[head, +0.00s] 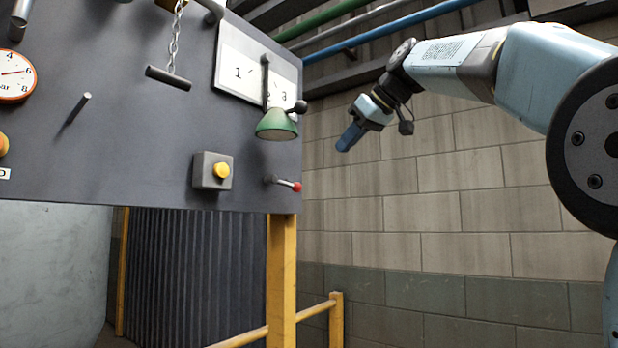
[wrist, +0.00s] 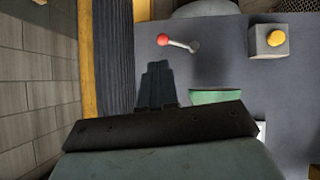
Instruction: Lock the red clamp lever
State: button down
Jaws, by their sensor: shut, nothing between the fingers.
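The red clamp lever (head: 285,183) is a short grey handle with a red knob at its tip, low near the right edge of the dark panel. In the head view it lies nearly level, knob to the right and slightly low. In the wrist view the red clamp lever (wrist: 176,42) is above my fingers, its knob to the left of its pivot. My gripper (head: 346,143) is shut and empty, up and to the right of the lever in the head view, apart from it. In the wrist view my gripper (wrist: 157,68) shows its fingers together, with nothing hiding the lever.
A green lamp-like cone (head: 277,124) juts out above the lever. A grey box with a yellow button (head: 221,170) is left of it. A hanging chain with a bar (head: 169,78) and a gauge (head: 15,73) are farther left. A yellow post (head: 281,270) stands below.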

aim_at(300, 184)
jog(key=shift+w+a+r+n, duration=0.2)
jog(key=shift+a+r+n, duration=0.1)
jog(key=shift+r, duration=0.4)
jog(key=x, duration=1.4)
jog(key=shift+a+r, duration=0.1)
jog(key=shift+a, duration=0.05)
